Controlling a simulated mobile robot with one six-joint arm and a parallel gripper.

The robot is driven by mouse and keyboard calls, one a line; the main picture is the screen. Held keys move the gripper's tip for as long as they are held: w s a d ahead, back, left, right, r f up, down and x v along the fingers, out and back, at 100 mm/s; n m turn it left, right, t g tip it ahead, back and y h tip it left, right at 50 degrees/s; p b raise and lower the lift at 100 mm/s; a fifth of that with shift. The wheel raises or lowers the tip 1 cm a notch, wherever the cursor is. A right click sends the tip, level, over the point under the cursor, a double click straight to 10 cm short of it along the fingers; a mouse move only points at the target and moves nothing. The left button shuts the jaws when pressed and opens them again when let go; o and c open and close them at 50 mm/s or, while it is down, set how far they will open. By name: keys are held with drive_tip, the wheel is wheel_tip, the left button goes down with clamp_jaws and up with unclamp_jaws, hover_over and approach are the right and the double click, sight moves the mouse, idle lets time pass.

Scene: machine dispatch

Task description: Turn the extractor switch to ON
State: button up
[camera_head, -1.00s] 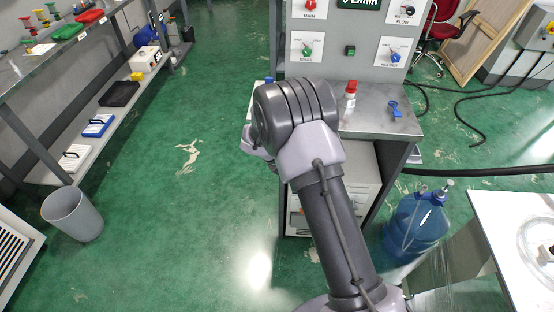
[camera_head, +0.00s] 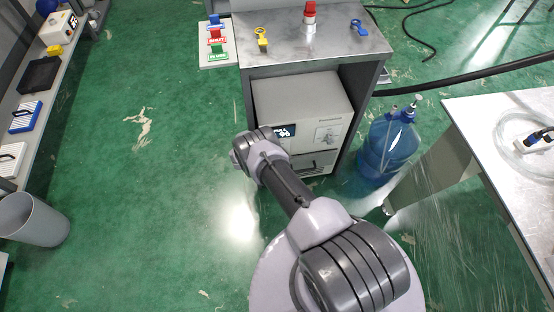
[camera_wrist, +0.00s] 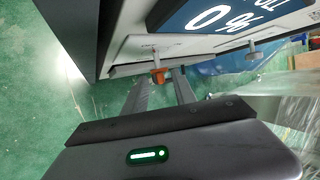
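A grey box unit (camera_head: 302,98), which looks like the extractor, stands inside the metal cabinet. Its front has a dark display (camera_head: 285,132) and a white control panel (camera_head: 328,136). In the wrist view the display (camera_wrist: 232,14) reads "0 %". Under it, a small lever-like part (camera_wrist: 156,54) with an orange piece (camera_wrist: 158,77) sticks out, probably the switch; its setting cannot be told. My gripper (camera_wrist: 163,82) is open, its fingertips apart on either side of the orange piece in the picture; contact cannot be told. In the head view my wrist hides the fingers.
The metal cabinet (camera_head: 290,42) has a yellow key-like piece, a red-topped part and a blue piece on top. A blue water bottle (camera_head: 388,150) stands right of it. A white table (camera_head: 490,120) is at right, a grey bin (camera_head: 35,220) at left.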

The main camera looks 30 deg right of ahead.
drive_tip(key=shift+b+x, duration=0.6)
drive_tip(key=shift+x, duration=0.85)
clamp_jaws()
